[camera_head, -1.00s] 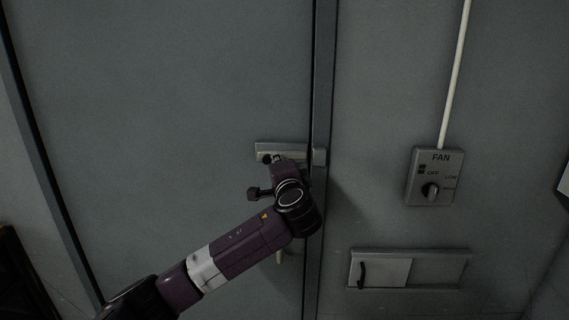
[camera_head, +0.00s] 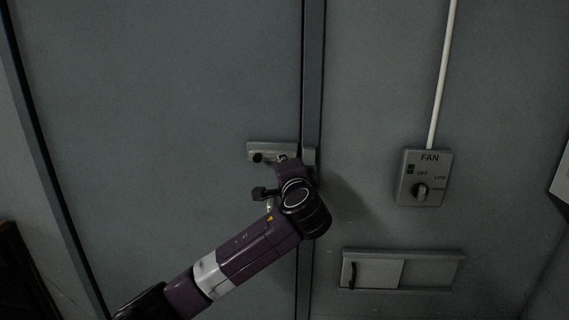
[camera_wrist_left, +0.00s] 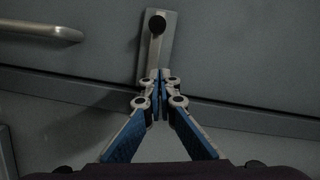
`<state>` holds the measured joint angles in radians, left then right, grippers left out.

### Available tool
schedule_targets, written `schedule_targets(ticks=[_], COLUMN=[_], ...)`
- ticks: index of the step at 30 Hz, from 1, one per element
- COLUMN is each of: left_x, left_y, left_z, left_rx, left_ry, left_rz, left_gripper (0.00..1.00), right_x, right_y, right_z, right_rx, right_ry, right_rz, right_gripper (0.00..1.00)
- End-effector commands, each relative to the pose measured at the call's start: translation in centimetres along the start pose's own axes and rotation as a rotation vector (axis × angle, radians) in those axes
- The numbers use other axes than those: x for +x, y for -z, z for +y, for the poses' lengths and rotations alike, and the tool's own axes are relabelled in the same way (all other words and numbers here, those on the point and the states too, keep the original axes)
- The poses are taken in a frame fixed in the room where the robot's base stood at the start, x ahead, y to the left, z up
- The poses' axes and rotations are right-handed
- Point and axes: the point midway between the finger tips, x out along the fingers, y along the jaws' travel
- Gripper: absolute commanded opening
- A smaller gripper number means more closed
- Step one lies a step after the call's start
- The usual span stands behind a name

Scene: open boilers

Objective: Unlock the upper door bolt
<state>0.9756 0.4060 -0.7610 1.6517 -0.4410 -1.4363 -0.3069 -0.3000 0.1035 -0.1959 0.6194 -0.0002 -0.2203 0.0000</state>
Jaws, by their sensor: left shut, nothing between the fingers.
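The upper door bolt (camera_head: 270,148) is a pale grey horizontal plate near the door's right edge, with a black round knob (camera_head: 257,157) at its left part. A small catch (camera_head: 309,157) sits on the frame to its right. My left gripper (camera_head: 283,157) is shut and empty, in front of the bolt to the right of the knob. In the left wrist view the closed fingertips (camera_wrist_left: 159,74) overlap the lower end of the bolt plate (camera_wrist_left: 146,60), with the knob (camera_wrist_left: 157,24) above and apart from them. I cannot tell whether the tips touch the bolt. My right gripper is out of view.
The grey door (camera_head: 160,110) looks closed against its frame. A bar handle (camera_wrist_left: 40,30) shows in the left wrist view. Right of the door are a FAN switch box (camera_head: 424,178), a white conduit (camera_head: 441,80) and a small sliding panel (camera_head: 402,270).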

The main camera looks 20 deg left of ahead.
Motion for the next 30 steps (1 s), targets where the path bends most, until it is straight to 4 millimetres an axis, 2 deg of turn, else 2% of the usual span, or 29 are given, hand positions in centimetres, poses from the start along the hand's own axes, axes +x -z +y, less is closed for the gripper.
schedule_targets(ticks=[1,6,9,12,19,30], left_x=[-0.9,-3.8,-5.2,-6.1,-6.7,-6.6], left_y=[0.1,0.1,0.1,0.1,0.0,0.1], left_z=[0.4,0.5,0.3,0.2,0.1,0.3], left_rx=[-0.002,-0.003,-0.003,-0.001,0.0,0.001], left_ry=[-0.001,-0.001,-0.001,-0.001,-0.002,-0.005], left_rz=[0.004,0.006,0.006,0.004,0.001,0.002], left_gripper=[0.0,0.0,0.0,0.0,0.0,0.0], right_x=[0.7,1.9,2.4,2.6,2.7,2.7], right_y=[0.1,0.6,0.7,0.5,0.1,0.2], right_z=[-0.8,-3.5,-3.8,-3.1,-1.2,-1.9], right_rx=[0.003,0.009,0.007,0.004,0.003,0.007], right_ry=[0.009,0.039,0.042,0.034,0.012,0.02], right_rz=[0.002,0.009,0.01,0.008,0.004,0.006], right_gripper=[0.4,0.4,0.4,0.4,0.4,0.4])
